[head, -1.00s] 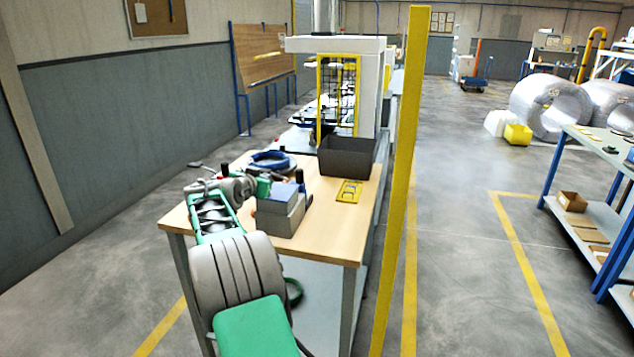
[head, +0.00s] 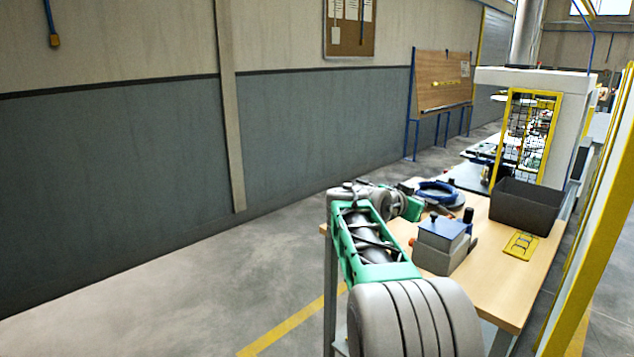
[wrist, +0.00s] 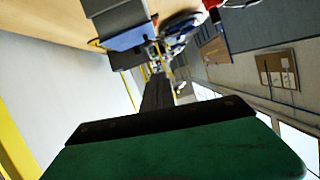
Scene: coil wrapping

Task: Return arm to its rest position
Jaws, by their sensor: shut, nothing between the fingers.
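My arm (head: 370,245), green and grey, reaches up from the bottom of the head view, at the left edge of the wooden table. In the head view my gripper is mostly hidden behind the arm's own links. In the wrist view my gripper (wrist: 157,92) shows as dark fingers closed together beyond a black plate and green housing. Nothing is between them. The fingers point toward the area of the grey box with a blue lid (wrist: 125,38) and the blue coil (wrist: 182,28). I cannot tell how far apart they are.
On the wooden table (head: 490,290) are the grey box with a blue lid (head: 442,243), blue coil (head: 437,192), dark open bin (head: 528,207) and yellow plate (head: 521,246). A yellow post (head: 590,230) stands at right. The floor left of the table (head: 200,290) is clear.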

